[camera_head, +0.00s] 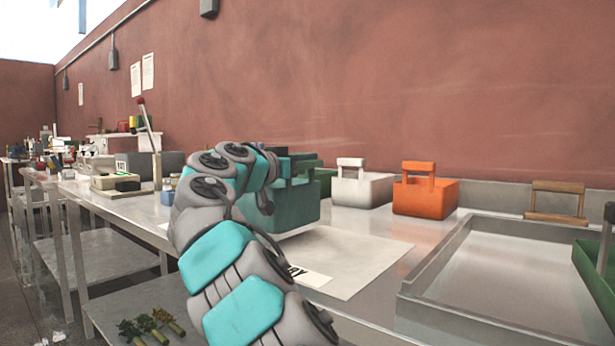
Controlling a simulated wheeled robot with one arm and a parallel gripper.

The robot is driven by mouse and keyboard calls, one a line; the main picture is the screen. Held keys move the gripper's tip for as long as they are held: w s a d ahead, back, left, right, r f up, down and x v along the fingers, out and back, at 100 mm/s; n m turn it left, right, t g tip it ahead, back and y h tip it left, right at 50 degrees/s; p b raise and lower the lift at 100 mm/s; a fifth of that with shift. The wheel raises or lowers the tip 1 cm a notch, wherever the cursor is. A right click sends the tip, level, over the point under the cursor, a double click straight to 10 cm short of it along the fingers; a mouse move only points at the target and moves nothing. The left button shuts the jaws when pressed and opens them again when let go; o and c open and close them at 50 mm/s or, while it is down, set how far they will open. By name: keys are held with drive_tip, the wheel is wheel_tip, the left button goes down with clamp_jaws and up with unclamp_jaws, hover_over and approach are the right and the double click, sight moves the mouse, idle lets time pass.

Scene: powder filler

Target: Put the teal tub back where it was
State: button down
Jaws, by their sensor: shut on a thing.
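The teal tub (298,207) is a boxy container with a raised handle, in the middle of the head view. My gripper (268,188) is at its upper left side, mostly hidden behind my own arm, and is shut on the tub. The tub looks upright, at the far left edge of a pale mat (365,257). I cannot tell whether its base touches the surface. A white label ending in "AY" (312,278) lies on the near part of the mat, partly covered by my arm.
Behind the teal tub is a green tub (324,180). To the right stand a white tub (362,188) and an orange tub (426,196). A shallow metal tray (425,272) fills the right side. The mat's right half is clear. Benches with equipment stretch away left.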

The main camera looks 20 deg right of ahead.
sight(308, 183)
drive_tip(key=shift+f, duration=1.5)
drive_tip(key=shift+f, duration=0.15)
drive_tip(key=c, duration=0.6)
unclamp_jaws()
drive_tip(key=shift+o, duration=0.2)
drive_tip(key=shift+r, duration=0.25)
drive_tip(key=b+v, duration=0.2)
drive_tip(key=v, duration=1)
drive_tip(key=shift+f, duration=0.15)
